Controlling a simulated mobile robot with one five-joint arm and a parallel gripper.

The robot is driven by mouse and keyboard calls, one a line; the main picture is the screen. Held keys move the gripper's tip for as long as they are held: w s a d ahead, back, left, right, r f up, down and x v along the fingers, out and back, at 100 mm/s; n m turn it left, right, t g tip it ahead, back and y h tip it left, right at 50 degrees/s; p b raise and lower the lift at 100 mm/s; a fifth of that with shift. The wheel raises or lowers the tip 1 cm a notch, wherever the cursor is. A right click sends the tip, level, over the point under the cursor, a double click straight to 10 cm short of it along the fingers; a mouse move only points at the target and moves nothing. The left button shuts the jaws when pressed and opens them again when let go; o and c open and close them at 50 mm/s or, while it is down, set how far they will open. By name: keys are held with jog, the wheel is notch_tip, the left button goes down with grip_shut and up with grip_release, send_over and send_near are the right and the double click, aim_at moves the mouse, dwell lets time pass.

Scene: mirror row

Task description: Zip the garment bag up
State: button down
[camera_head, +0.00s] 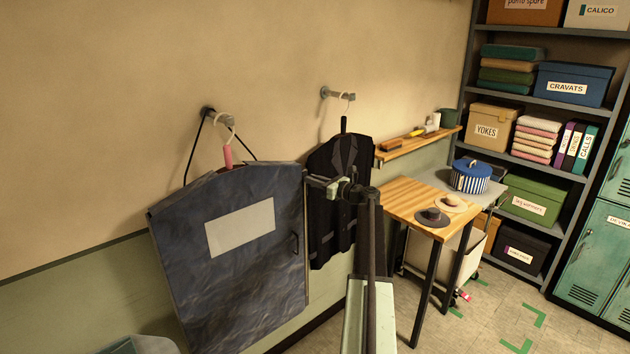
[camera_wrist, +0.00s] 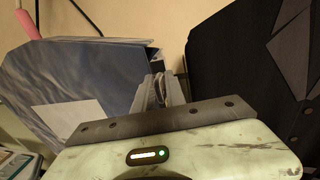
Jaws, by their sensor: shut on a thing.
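The dark blue garment bag (camera_head: 190,262) hangs from a wall hook at the left, with a pale blank label and a small dark handle on its front. Its side and layered upper edge also show in the wrist view (camera_wrist: 95,62). My gripper (camera_head: 318,184) is at the bag's upper right edge, close to the corner. In the wrist view my fingers (camera_wrist: 159,92) are together at the bag's edge, shut on the zip pull. The pull itself is hidden between them.
A dark suit jacket (camera_head: 334,205) hangs just right of the bag, close to my gripper; it fills the right of the wrist view. A wooden table (camera_head: 408,198) with two small hats stands further right. Shelves (camera_head: 545,100) and teal lockers (camera_head: 597,255) stand beyond.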

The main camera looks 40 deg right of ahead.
jog(key=shift+w+a+r, duration=0.15)
jog(key=shift+w+a, duration=0.05)
jog(key=shift+a, duration=0.15)
jog(key=c, duration=1.8)
grip_release()
jog(key=shift+o, duration=1.2)
jog(key=shift+a+r, duration=0.1)
jog(key=shift+a, duration=0.05)
jog(key=shift+s, duration=0.1)
jog(key=shift+d, duration=0.25)
jog(key=shift+s, duration=0.1)
jog(key=s+d, duration=0.1)
jog(key=s, duration=0.6)
jog(key=shift+s, duration=0.3)
jog(key=shift+a, duration=0.1)
